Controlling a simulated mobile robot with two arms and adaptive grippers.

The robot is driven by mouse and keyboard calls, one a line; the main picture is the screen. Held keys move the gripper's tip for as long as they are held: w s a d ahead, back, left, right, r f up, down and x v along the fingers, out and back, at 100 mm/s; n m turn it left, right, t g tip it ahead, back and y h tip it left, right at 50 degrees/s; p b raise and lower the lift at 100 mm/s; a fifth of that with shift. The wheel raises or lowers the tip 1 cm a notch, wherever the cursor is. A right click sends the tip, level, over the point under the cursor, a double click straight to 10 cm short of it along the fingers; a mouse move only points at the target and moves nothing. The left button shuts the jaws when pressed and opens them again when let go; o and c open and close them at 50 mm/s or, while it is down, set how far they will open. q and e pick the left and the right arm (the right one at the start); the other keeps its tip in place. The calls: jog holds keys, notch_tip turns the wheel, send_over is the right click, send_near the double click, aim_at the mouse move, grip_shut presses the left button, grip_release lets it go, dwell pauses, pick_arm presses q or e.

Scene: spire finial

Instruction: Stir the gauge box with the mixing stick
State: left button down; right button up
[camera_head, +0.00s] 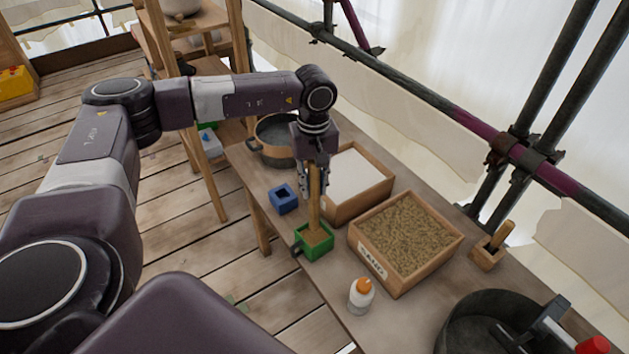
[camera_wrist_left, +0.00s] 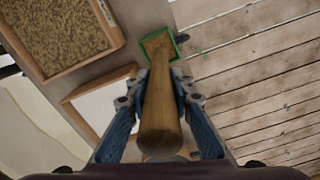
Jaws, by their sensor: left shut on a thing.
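My left gripper (camera_head: 313,193) points down over the bench and is shut on a wooden stick, the mixing stick (camera_head: 314,212). The stick stands roughly upright. Its lower end is at the small green box with a handle, which I take as the gauge box (camera_head: 326,250). The end appears to be inside, with brown contents around it; its depth is hidden. In the left wrist view the stick (camera_wrist_left: 160,110) runs between the fingers toward the green box (camera_wrist_left: 182,40). My right gripper is not in view.
A small blue box (camera_head: 283,197) and a round pan (camera_head: 262,146) stand farther back. A wooden tray of grainy material (camera_head: 405,232), a pale-filled tray (camera_head: 357,172) and a white bottle with orange cap (camera_head: 361,296) are close by. A dark tub (camera_head: 450,330) stands front right.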

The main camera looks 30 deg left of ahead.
aim_at(314, 207)
pick_arm(q)
notch_tip(314, 207, down, 7)
jog(key=b, duration=0.4)
jog(key=shift+b, duration=0.35)
jog(key=shift+f+b, duration=0.5)
jog(key=shift+f, duration=0.1)
jog(key=shift+w+f, duration=0.1)
jog(key=shift+f, duration=0.1)
